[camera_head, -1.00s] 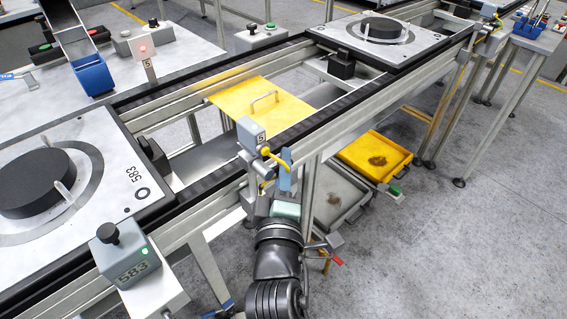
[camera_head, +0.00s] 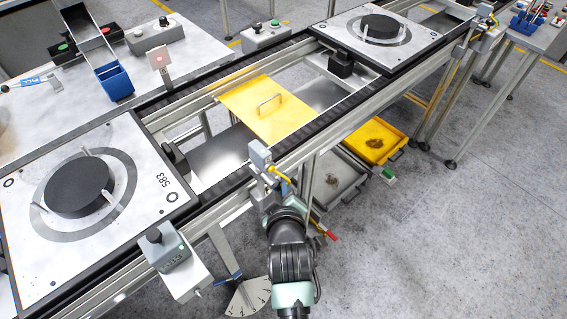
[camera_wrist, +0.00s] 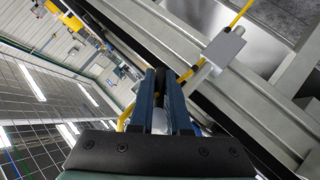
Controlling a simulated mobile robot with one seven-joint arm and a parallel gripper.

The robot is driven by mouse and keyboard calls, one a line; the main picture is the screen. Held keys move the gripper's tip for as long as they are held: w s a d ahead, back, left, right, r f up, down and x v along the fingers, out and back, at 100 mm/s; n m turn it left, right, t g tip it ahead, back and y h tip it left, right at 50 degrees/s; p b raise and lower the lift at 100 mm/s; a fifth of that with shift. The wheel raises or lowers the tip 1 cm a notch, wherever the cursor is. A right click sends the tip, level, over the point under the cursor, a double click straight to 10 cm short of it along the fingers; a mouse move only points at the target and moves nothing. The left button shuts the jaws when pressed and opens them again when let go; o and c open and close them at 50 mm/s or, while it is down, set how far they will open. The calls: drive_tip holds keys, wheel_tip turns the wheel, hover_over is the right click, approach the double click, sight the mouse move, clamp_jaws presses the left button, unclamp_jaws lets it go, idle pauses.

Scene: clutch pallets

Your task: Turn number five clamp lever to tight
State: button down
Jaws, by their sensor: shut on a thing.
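A small grey sensor box (camera_head: 260,154) with a yellow cable stands on the conveyor's near rail; an earlier frame shows a 5 on it. It also shows in the wrist view (camera_wrist: 222,48), to the right of the fingers. My gripper (camera_head: 284,188) is just below and right of this box, at the rail's outer side. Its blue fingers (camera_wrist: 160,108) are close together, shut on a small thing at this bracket. I take that thing for the number five clamp lever; the fingers hide most of it, so its angle cannot be told.
A pallet marked 583 (camera_head: 54,248) lies on the conveyor at left. A yellow plate with a handle (camera_head: 238,98) bridges the rails. A blue-handled pointer over a white dial plate (camera_head: 248,299) and a red-tipped handle (camera_head: 331,235) are near my arm.

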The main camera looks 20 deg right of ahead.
drive_tip(key=y+p, duration=0.1)
drive_tip(key=a+m+g+y+p, duration=0.1)
drive_tip(key=p, duration=0.1)
drive_tip(key=shift+s+m, duration=0.2)
drive_tip(key=shift+m, duration=0.1)
drive_tip(key=shift+s+a+f+m+g+y+p, duration=0.1)
drive_tip(key=shift+a+f+m+g+y+p, duration=0.15)
drive_tip(key=shift+m+g+y+p, duration=0.4)
drive_tip(key=shift+s+a+f+m+g+y+p, duration=0.15)
drive_tip(key=shift+a+m+g+y+p, duration=0.15)
drive_tip(key=shift+y, duration=0.65)
drive_tip(key=c, duration=0.9)
unclamp_jaws()
drive_tip(key=v, duration=1.3)
drive_tip(key=shift+b, duration=0.3)
